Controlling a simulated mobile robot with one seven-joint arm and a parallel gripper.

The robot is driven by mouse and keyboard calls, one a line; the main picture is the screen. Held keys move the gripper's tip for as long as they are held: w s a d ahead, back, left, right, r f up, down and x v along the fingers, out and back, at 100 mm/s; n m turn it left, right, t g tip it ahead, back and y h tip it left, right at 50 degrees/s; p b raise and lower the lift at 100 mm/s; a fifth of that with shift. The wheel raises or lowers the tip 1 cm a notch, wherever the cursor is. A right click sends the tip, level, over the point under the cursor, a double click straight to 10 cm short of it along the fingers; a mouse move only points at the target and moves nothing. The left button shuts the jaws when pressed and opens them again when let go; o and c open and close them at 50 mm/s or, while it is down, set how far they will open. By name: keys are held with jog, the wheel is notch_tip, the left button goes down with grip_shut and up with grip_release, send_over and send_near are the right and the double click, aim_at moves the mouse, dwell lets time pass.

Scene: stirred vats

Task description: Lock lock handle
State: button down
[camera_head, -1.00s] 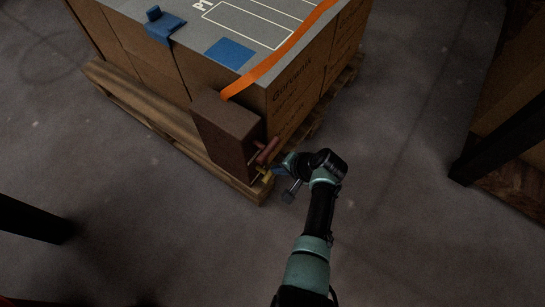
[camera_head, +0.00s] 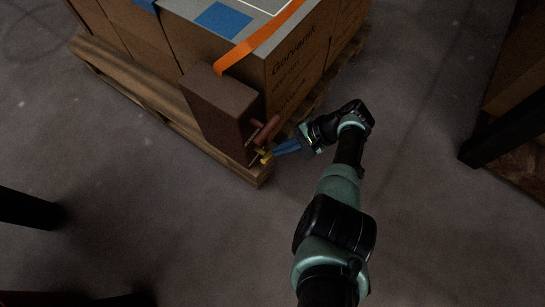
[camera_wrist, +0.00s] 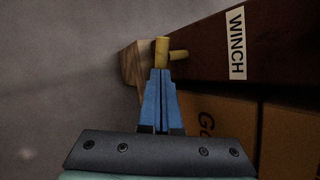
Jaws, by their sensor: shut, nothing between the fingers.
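A brown winch box (camera_head: 218,105), marked WINCH in the wrist view (camera_wrist: 205,55), is at the near corner of the cartons. A small yellow handle (camera_head: 265,159) sticks out low on its end; I take it for the lock handle. It shows as a yellow bar with a side peg in the wrist view (camera_wrist: 162,48). A dark red handle (camera_head: 265,129) sits just above it. My gripper (camera_head: 274,153) reaches in from the right. Its blue fingers (camera_wrist: 161,76) are shut and empty, tips at the yellow bar; I cannot tell whether they touch.
The cartons (camera_head: 300,65) stand on a wooden pallet (camera_head: 150,100), with an orange strap (camera_head: 258,38) running over them to the winch. A dark post (camera_head: 500,135) and another load stand at right. Grey floor between is clear.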

jog(key=shift+w+d+f+b, duration=0.15)
jog(key=shift+f+b, duration=0.15)
jog(key=shift+b, duration=0.35)
jog(key=shift+r, duration=0.1)
